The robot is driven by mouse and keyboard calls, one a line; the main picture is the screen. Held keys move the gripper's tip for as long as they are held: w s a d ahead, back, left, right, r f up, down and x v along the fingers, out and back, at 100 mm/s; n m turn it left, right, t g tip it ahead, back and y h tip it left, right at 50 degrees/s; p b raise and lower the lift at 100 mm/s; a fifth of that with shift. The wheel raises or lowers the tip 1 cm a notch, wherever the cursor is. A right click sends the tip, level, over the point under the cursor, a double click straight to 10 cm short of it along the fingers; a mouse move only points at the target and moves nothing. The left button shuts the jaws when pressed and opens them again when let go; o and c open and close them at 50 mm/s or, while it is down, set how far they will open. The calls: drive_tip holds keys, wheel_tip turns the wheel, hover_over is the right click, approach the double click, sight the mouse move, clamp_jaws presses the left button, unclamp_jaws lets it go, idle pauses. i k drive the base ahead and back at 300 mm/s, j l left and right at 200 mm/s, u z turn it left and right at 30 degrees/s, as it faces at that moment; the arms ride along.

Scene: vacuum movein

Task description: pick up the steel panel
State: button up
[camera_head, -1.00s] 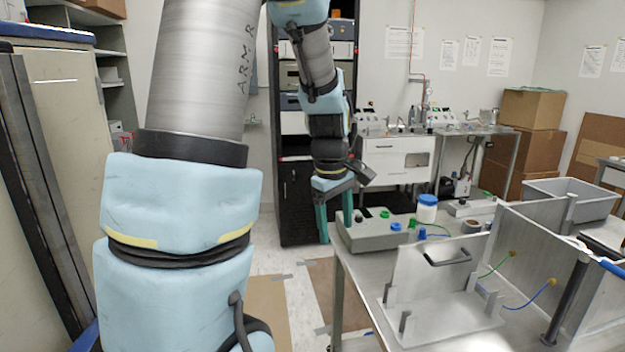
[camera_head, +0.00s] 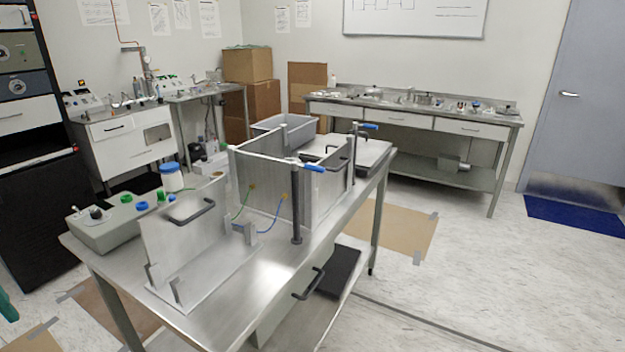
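The steel panel (camera_head: 176,245) is a flat grey plate with a black bar handle (camera_head: 193,212) on its face. It stands nearly upright on a low metal stand (camera_head: 205,285) with short posts, at the near left part of the steel table (camera_head: 262,308). My gripper (camera_head: 8,306) shows only as a teal finger piece at the lower left edge of the picture, left of the table and apart from the panel. The rest of it is out of frame, so its opening cannot be seen.
An open metal chamber (camera_head: 262,178) with green and blue cables stands right behind the panel. A dark post (camera_head: 297,215) with a blue lever rises beside it. A control box (camera_head: 105,228) and a blue-lidded jar (camera_head: 171,177) sit left.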

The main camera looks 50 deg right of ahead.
sight(331, 185)
drive_tip(key=k+l, duration=0.4)
drive_tip(key=k+l+u, duration=0.1)
drive_tip(key=l, duration=0.3)
drive_tip(key=k+l+u, duration=0.1)
drive_tip(key=l, duration=0.3)
drive_tip(key=k+l+u, duration=0.1)
drive_tip(key=k+l, duration=0.15)
drive_tip(key=k+l+u, duration=0.1)
drive_tip(key=l, duration=0.35)
drive_tip(key=k+l, duration=0.3)
drive_tip(key=i+l+u, duration=0.1)
drive_tip(key=l, duration=0.45)
drive_tip(key=i+l+u, duration=0.1)
drive_tip(key=l, duration=0.5)
